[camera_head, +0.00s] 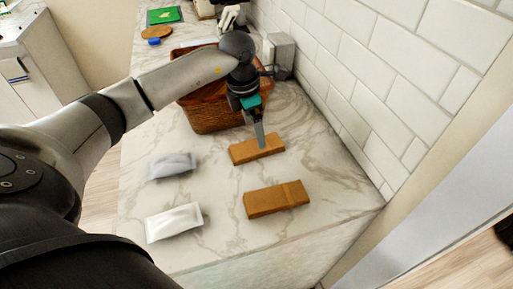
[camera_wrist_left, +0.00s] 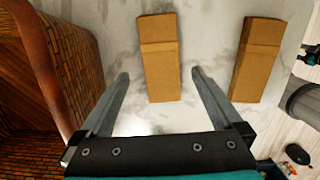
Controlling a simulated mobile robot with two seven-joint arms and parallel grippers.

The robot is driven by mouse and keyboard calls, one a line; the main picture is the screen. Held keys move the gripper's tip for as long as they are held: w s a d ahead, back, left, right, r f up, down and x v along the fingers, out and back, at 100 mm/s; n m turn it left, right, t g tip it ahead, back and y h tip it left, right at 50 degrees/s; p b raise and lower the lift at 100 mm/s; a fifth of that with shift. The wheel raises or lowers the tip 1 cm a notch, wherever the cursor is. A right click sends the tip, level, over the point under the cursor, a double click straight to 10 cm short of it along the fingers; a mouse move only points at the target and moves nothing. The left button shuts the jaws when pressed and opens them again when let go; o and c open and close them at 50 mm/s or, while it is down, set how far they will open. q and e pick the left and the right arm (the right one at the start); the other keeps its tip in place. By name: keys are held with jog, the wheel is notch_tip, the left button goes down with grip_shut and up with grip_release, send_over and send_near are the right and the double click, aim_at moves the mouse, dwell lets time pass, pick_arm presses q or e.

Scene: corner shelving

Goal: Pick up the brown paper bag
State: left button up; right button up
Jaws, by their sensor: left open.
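Two brown paper bags lie flat on the marble counter. The farther bag (camera_head: 257,149) is close to the wicker basket, and the nearer bag (camera_head: 275,199) lies in front of it. My left gripper (camera_head: 261,142) points down at the farther bag, its fingers overlapping it in the head view. In the left wrist view the gripper (camera_wrist_left: 160,76) is open, with the farther bag (camera_wrist_left: 160,62) between and beyond its fingertips. Nothing is held. Whether the fingertips touch the bag cannot be told. The nearer bag (camera_wrist_left: 257,60) shows right of the fingers. My right gripper is not clearly seen.
The wicker basket (camera_head: 205,118) stands behind the farther bag and at left in the wrist view (camera_wrist_left: 85,60). Two white packets (camera_head: 173,165) (camera_head: 174,222) lie left of the bags. A white tiled wall (camera_head: 380,90) bounds the counter on the right. Bare marble (camera_head: 225,245) lies in front.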

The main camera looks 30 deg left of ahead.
aim_at(256, 145)
pick_arm(q)
jog(key=f, duration=0.5)
jog(key=shift+w+d+f, duration=0.15)
jog(key=shift+d+f, duration=0.05)
jog(key=shift+f, duration=0.15)
jog(key=c, duration=1.3)
jog(key=shift+r, duration=0.15)
